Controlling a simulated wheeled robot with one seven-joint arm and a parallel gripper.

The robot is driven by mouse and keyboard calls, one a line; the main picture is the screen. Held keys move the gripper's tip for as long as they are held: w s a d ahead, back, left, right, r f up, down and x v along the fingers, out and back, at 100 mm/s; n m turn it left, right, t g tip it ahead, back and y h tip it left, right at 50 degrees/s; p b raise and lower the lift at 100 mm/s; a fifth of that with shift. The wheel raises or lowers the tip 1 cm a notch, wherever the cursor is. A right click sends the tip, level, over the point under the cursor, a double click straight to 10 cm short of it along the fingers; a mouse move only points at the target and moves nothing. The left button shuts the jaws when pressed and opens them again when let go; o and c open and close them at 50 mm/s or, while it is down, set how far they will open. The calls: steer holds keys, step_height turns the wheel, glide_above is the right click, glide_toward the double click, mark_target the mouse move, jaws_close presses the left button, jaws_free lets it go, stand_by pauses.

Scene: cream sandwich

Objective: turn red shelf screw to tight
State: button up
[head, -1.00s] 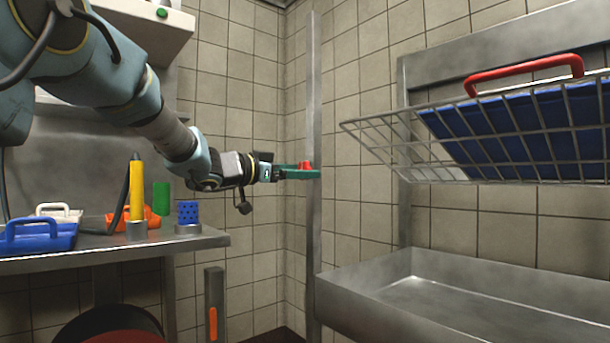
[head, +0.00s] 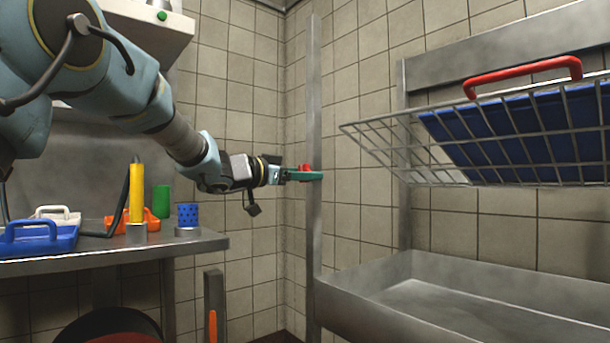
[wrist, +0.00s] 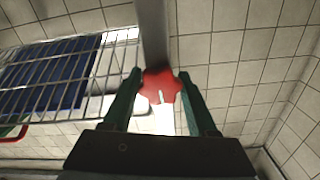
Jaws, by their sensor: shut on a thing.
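The red shelf screw (wrist: 161,88) is a star-shaped knob on the upright metal post (head: 314,110). In the wrist view it sits between the two green fingers of my gripper (wrist: 163,84), with a pale mark on its face. In the head view only a bit of the red screw (head: 305,168) shows above the fingers. My gripper (head: 304,175) is shut on the screw at the post. The wire shelf (head: 385,138) hangs to the right of the post and is tilted. A blue tray (head: 530,130) with a red handle lies on it.
A steel sink (head: 430,285) stands below the shelf. At the left is a metal table (head: 120,250) with a blue carrier (head: 38,238), a yellow cylinder (head: 136,190), a green cup (head: 162,200) and a blue dotted cup (head: 187,214). Open space lies between table and sink.

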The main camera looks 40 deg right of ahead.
steer(key=c, duration=0.5)
steer(key=shift+m, duration=0.8)
steer(key=o, duration=1.4)
steer(key=a+p, duration=0.1)
steer(key=a, duration=0.9)
steer(key=shift+w+a, duration=0.3)
steer(key=shift+a, duration=0.1)
